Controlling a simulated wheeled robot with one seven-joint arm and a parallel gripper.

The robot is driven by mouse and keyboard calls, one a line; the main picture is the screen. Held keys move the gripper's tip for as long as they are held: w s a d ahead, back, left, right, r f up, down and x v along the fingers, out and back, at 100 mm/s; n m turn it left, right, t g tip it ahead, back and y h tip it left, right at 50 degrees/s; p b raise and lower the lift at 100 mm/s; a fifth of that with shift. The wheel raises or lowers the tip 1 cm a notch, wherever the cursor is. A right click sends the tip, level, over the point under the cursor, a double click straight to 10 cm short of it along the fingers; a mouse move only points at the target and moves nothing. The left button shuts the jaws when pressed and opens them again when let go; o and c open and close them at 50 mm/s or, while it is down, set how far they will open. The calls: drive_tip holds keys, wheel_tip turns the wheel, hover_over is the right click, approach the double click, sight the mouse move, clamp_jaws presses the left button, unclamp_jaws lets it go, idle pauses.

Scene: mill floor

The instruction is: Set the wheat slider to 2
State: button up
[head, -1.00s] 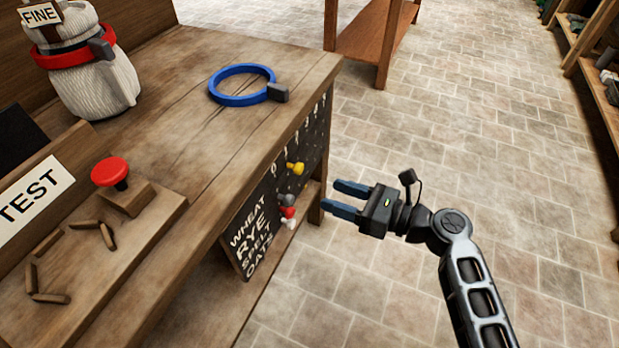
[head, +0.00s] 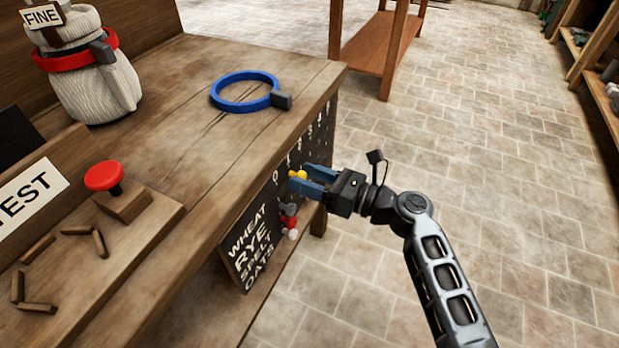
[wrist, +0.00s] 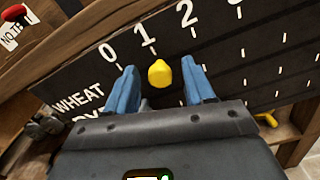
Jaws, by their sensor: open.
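The slider board (head: 265,225) hangs on the bench's side, with rows lettered WHEAT, RYE, SPELT and OATS. The yellow knob (head: 297,174), in the top, wheat row, also shows in the wrist view (wrist: 160,74). There it appears near the column under the 1, left of the 2. My gripper (head: 301,178) is open, its blue fingers on either side of the yellow knob; the wrist view shows gaps between knob and both fingers. Lower knobs are grey (head: 288,208), red (head: 288,222) and white (head: 292,234).
The bench top (head: 200,130) holds a blue ring (head: 245,107) with a grey block. A red button (head: 104,177) stands by the TEST sign, and a sack (head: 93,85) is at the back left. Tiled floor (head: 480,180) is open at right.

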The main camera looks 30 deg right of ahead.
clamp_jaws()
idle(0.4)
drive_tip(key=shift+d, duration=0.1)
